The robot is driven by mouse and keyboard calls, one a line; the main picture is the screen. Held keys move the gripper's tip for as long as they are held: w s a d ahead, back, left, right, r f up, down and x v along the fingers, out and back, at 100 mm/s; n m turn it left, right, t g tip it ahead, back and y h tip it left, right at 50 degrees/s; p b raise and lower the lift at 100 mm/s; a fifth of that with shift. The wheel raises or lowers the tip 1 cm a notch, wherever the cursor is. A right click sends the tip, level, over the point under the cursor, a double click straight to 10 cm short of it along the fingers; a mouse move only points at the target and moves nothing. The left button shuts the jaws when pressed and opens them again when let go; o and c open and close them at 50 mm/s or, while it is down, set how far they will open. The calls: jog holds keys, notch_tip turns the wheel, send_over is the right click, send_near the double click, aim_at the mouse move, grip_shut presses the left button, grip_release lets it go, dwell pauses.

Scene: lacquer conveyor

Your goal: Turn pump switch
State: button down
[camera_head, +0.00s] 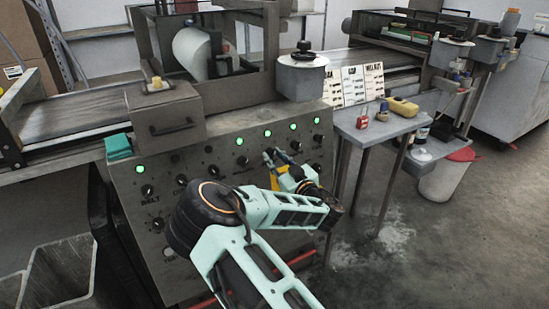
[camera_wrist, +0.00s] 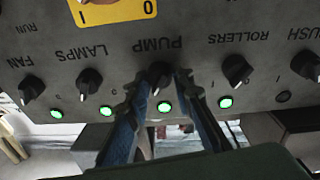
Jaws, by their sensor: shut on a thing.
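A lit green lamp (camera_wrist: 165,106) sits beside the knob. My gripper (camera_wrist: 160,84) is shut on the pump switch, one fingertip on each side of it. In the head view my gripper (camera_head: 270,156) reaches the panel in the row of knobs, below a green lamp (camera_head: 267,133). There the fingers mostly hide the pump switch.
The rollers knob (camera_wrist: 235,69) and lamps knob (camera_wrist: 90,81) flank the pump switch closely. A yellow 0/1 plate (camera_wrist: 110,12) is near. A side table (camera_head: 375,125) with small items stands right of the panel, and a white bin (camera_head: 446,178) beyond it.

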jog(key=shift+d+r+n, duration=0.15)
jog(key=shift+n, duration=0.35)
jog(key=shift+w+n+y, duration=0.1)
jog(key=shift+n+y, duration=0.2)
jog(key=shift+n, duration=0.3)
jog(key=n+g+b, duration=0.1)
jog(key=n+b, duration=0.1)
jog(key=n, duration=0.3)
jog(key=shift+f+y+b, duration=0.2)
jog(key=shift+y+b, duration=0.2)
jog(key=n+b, duration=0.1)
jog(key=n, duration=0.2)
jog(key=n+g+b, duration=0.1)
jog(key=n+b, duration=0.1)
jog(key=n, duration=0.1)
jog(key=shift+r+n+y, duration=0.15)
jog(key=shift+n+y, duration=0.15)
jog(key=shift+d, duration=0.1)
jog(key=c, duration=1.7)
grip_release()
jog(key=v, duration=1.2)
jog(key=shift+w+r, duration=0.1)
jog(key=shift+r, duration=0.1)
